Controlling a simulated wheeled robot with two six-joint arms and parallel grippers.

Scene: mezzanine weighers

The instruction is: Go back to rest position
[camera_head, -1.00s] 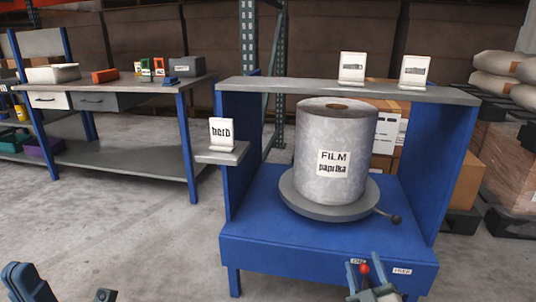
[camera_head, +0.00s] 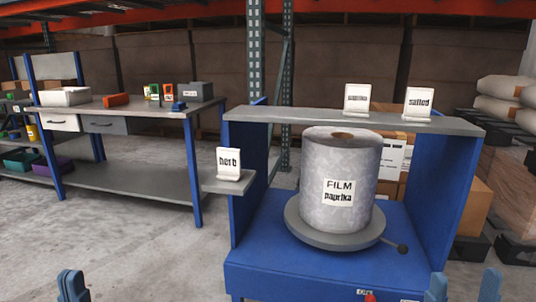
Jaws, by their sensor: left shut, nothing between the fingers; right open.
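My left gripper (camera_head: 72,285) is at the bottom left edge of the view, shut and empty, over the floor. My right gripper (camera_head: 463,288) is at the bottom right, its two fingertips apart with nothing between them, in front of the blue stand (camera_head: 310,270). A large grey film roll (camera_head: 338,170) labelled "FILM paprika" stands upright on the round grey turntable (camera_head: 300,228) of the stand. A red knob (camera_head: 370,297) shows at the stand's front, cut by the bottom edge and apart from both grippers.
A "herb" card (camera_head: 229,163) stands on the side shelf (camera_head: 213,184). A "salted" card (camera_head: 419,103) and another card (camera_head: 356,99) stand on the top shelf (camera_head: 300,114). A dark handle (camera_head: 403,248) sticks out from the turntable. A workbench (camera_head: 150,109) is at left; floor before it is clear.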

